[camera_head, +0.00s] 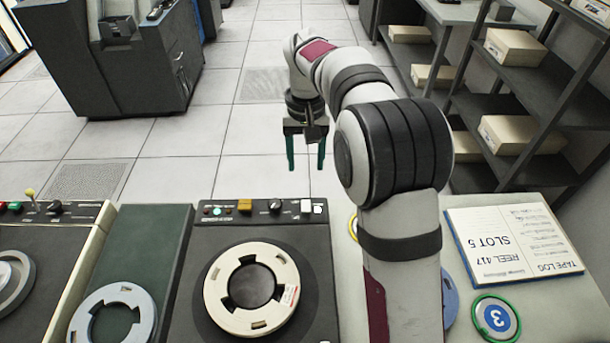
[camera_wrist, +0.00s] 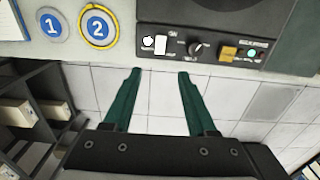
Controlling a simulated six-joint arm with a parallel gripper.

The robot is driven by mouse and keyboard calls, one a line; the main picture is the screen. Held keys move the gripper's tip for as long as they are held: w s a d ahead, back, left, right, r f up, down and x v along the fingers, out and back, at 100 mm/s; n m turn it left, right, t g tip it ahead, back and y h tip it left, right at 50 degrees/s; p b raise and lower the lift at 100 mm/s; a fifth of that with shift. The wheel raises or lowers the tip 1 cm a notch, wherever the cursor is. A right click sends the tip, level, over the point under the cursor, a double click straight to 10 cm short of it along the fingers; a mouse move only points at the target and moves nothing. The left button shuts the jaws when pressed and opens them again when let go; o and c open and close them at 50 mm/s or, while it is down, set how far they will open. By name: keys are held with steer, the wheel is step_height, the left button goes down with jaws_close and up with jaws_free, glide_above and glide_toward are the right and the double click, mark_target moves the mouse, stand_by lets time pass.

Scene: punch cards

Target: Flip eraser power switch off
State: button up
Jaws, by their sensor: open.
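The eraser (camera_head: 208,318) is a dark machine in the lower middle of the head view, with a white reel (camera_head: 225,312) on top. Its control panel (camera_head: 228,206) runs along the far edge. A white switch (camera_head: 306,206) sits at the panel's right end; it also shows in the wrist view (camera_wrist: 161,44) near a small label. Whether it is on or off I cannot tell. My gripper (camera_head: 306,166) has green fingers, open and empty, beyond the panel's far edge. In the wrist view the gripper (camera_wrist: 160,73) shows its fingertips short of the panel, apart from the switch.
A black knob (camera_head: 275,206), an amber button (camera_head: 244,205) and a lit green lamp (camera_head: 217,211) share the panel. An open logbook (camera_head: 515,240) and a blue disc marked 3 (camera_head: 497,317) lie right.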

mark_target(306, 203)
step_height(306, 203, down, 12)
steer(key=shift+f, duration=0.25)
jaws_close()
